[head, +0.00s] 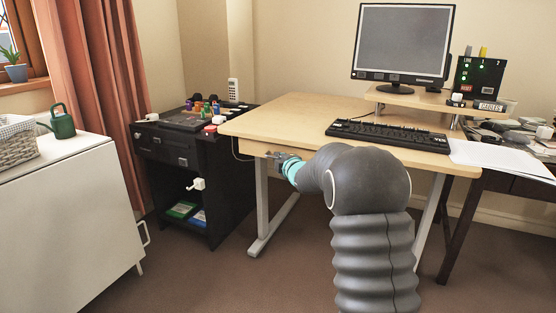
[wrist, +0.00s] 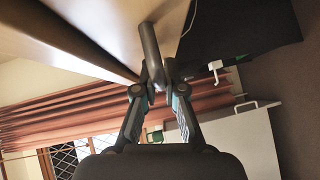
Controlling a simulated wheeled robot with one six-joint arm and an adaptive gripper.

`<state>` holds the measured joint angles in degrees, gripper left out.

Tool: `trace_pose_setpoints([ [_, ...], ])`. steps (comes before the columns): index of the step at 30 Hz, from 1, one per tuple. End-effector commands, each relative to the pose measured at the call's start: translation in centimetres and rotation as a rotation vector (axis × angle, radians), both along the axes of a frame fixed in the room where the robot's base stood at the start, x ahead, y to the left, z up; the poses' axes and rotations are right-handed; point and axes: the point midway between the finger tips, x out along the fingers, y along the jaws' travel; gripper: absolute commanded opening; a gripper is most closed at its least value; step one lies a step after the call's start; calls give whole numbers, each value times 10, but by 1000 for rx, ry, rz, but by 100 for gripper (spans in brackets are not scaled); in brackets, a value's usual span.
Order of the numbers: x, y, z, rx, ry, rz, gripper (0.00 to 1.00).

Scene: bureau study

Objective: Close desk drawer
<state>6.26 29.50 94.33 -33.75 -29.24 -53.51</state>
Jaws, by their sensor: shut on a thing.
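The desk (head: 290,115) has a light wooden top on grey legs. The desk drawer (head: 258,149) has a narrow pale wooden front below the left front edge of the top. My gripper (head: 278,158) is at this front, and my arm hides the part to the right. In the wrist view, my gripper (wrist: 157,75) is shut on the drawer's grey bar handle (wrist: 150,45), with a finger on each side of it. A dark strip shows beside the pale wood there. How far the drawer stands out cannot be told.
A monitor (head: 403,42) and a black keyboard (head: 388,135) are on the desk. A black cabinet (head: 185,160) with small items stands left of it. A white cabinet (head: 75,190) is at the far left. Brown floor between them is clear.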

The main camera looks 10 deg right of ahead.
Motion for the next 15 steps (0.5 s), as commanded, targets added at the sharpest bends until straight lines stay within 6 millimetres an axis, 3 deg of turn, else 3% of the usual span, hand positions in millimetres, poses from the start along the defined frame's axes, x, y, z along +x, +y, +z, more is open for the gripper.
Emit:
trace_pose_setpoints([
  [2,2,-2,3,2,-6,-4,0],
  [3,2,-2,4,3,-7,-4,19],
  [5,2,-3,3,3,-7,-4,34],
  [15,1,-1,3,1,-4,-3,35],
])
